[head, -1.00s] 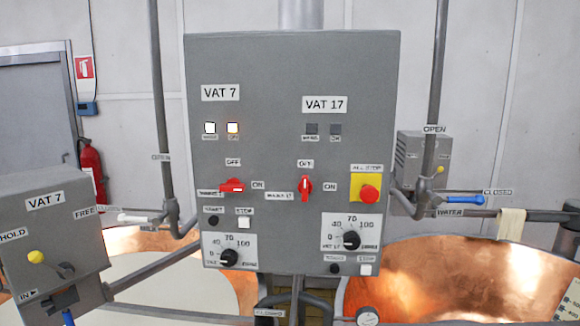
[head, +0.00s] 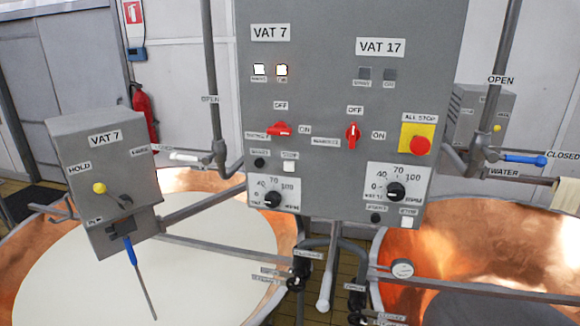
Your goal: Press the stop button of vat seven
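The grey control panel (head: 330,100) stands upright ahead, with a VAT 7 column on the left and a VAT 17 column on the right. The red vat seven switch (head: 279,129) lies nearly sideways above. Two lamps (head: 259,70) under the VAT 7 label are lit, one white and one yellowish. Neither of my grippers is in view.
The red all-stop button (head: 420,146) on a yellow plate and a white vat 17 stop button (head: 407,222) are on the panel's right. A grey VAT 7 box (head: 104,190) stands at left. Pipes and copper vats (head: 275,215) lie below; the left vat holds white liquid.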

